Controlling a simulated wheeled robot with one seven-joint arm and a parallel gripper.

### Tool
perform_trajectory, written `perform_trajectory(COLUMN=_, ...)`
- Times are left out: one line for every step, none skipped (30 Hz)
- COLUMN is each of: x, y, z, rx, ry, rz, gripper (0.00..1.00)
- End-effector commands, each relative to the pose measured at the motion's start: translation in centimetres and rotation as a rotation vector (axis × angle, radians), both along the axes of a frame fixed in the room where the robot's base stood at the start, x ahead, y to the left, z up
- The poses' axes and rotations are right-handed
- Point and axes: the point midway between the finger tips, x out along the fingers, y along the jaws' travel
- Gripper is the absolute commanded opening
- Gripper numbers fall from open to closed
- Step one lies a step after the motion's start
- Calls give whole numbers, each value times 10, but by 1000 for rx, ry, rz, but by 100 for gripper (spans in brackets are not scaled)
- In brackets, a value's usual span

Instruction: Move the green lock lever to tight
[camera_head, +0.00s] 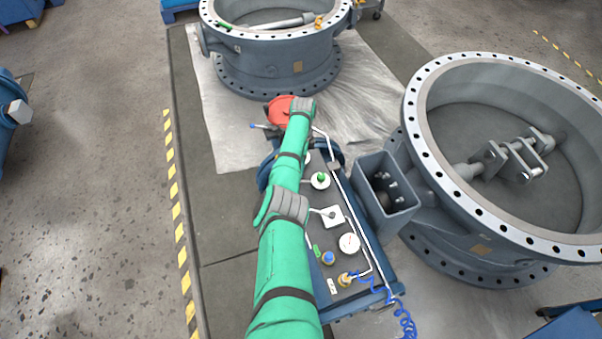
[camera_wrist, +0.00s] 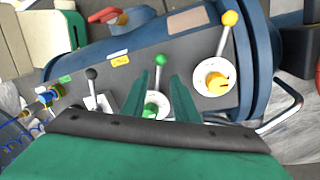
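The green lock lever (camera_wrist: 161,75) shows in the wrist view as a thin rod with a green ball knob, rising from a round white plate with a green hub (camera_wrist: 152,109). My gripper (camera_wrist: 159,80) is open, with one green finger on each side of the lever's rod. The knob sits just past the fingertips. I cannot tell if either finger touches the rod. The fingers hide part of the plate, and no tight mark is readable. In the head view the green knob (camera_head: 321,177) stands on the dark panel, beside my arm. My gripper cannot be made out there.
A yellow-knobbed lever (camera_wrist: 226,35) stands right of the green one, and a black-knobbed lever (camera_wrist: 93,83) stands left. A metal rail (camera_wrist: 283,108) borders the panel. A blue coiled hose (camera_head: 405,320) hangs at the panel's near end. A large valve ring (camera_head: 430,150) stands at right.

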Motion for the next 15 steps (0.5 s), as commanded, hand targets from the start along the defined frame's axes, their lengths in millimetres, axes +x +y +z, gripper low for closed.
perform_trajectory(x=3, y=0, z=10, rx=-1, ry=-3, rz=0, gripper=27)
perform_trajectory(x=4, y=1, z=16, rx=-1, ry=-3, rz=1, gripper=27)
perform_trajectory(x=5, y=1, z=22, rx=-1, ry=-3, rz=2, gripper=27)
perform_trajectory(x=6, y=1, z=27, rx=0, ry=-1, rz=3, gripper=27)
perform_trajectory(x=7, y=1, z=31, rx=-1, ry=-2, rz=3, gripper=27)
perform_trajectory(x=8, y=1, z=37, rx=0, ry=-2, rz=3, gripper=27)
perform_trajectory(x=8, y=1, z=40, rx=1, ry=0, rz=3, gripper=27)
perform_trajectory(x=9, y=1, z=43, rx=1, ry=0, rz=3, gripper=27)
perform_trajectory(x=10, y=1, z=47, rx=1, ry=0, rz=3, gripper=27)
perform_trajectory(x=10, y=1, z=49, rx=1, ry=0, rz=3, gripper=27)
perform_trajectory(x=11, y=1, z=51, rx=1, ry=0, rz=3, gripper=27)
perform_trajectory(x=11, y=1, z=53, rx=1, ry=1, rz=2, gripper=27)
perform_trajectory(x=11, y=0, z=55, rx=1, ry=1, rz=2, gripper=27)
perform_trajectory(x=11, y=0, z=55, rx=1, ry=1, rz=1, gripper=27)
perform_trajectory(x=11, y=0, z=56, rx=1, ry=1, rz=1, gripper=27)
